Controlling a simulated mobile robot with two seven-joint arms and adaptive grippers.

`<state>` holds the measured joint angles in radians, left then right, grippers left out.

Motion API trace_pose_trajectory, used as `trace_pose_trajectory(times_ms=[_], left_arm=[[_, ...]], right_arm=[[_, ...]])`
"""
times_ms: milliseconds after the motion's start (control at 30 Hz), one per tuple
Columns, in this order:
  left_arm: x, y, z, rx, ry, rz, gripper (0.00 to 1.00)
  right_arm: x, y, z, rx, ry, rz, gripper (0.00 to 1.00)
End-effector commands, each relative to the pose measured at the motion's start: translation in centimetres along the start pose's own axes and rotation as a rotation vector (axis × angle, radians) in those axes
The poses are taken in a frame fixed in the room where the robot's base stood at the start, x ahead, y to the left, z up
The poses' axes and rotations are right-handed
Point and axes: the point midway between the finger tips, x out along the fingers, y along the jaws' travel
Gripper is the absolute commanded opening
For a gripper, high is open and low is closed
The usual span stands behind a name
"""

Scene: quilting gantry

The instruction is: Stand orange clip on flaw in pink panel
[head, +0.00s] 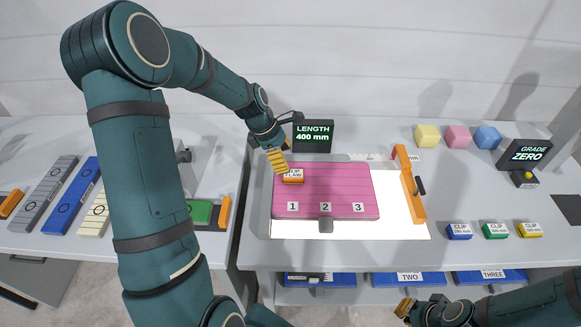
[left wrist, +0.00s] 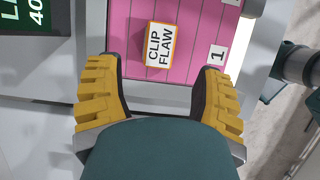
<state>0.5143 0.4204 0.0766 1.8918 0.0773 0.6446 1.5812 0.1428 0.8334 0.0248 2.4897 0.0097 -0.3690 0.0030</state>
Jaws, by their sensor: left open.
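The pink panel (head: 340,190) lies on the white lit plate, with stripes and the numbers 1, 2 and 3 along its near edge. The orange clip (head: 293,181), labelled CLIP FLAW, rests on the panel's left part, beyond number 1. It also shows in the left wrist view (left wrist: 159,46), on the pink. My left gripper (head: 280,163) is open and empty just above and behind the clip; in the wrist view its fingers (left wrist: 158,85) are spread apart, with the clip ahead between them. My right gripper (head: 404,307) is at the bottom edge, away from the panel. I cannot make out a flaw mark.
A LENGTH 400 mm display (head: 314,135) stands close behind the panel. An orange bar (head: 409,184) stands right of it. Blue, green and yellow clips (head: 495,230) sit at the right. Three coloured blocks (head: 457,137) and a GRADE ZERO display (head: 526,154) are at the back right.

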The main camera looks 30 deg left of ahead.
Motion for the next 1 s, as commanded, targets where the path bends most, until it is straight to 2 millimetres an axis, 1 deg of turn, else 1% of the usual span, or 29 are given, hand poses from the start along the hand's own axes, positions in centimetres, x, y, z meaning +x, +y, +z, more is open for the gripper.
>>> trace_pose_trajectory(times_ms=[33, 100, 200, 300, 433, 1000], left_arm=[[-1.1, 0.1, 0.1, 0.0, 0.0, 0.004, 0.67], [-2.3, 0.0, 0.1, 0.001, -0.001, 0.003, 0.67], [-3.6, 0.0, 0.1, 0.002, 0.0, 0.002, 0.67], [-4.4, 0.0, 0.0, 0.002, 0.0, 0.0, 0.67], [-4.8, 0.0, 0.0, 0.002, 0.0, 0.0, 0.67], [-4.8, 0.0, 0.0, 0.001, 0.0, 0.0, 0.67]], right_arm=[[-0.1, -0.1, 0.0, 0.0, 0.0, 0.0, 0.0], [-0.2, -0.1, 0.0, 0.0, 0.0, -0.001, 0.0], [-0.3, -0.1, 0.0, 0.0, 0.0, -0.001, 0.0], [-0.4, -0.1, 0.0, 0.0, 0.0, -0.001, 0.0], [-0.4, -0.1, 0.0, 0.0, 0.0, -0.001, 0.0], [-0.4, -0.1, -0.1, 0.0, 0.0, -0.001, 0.0]])
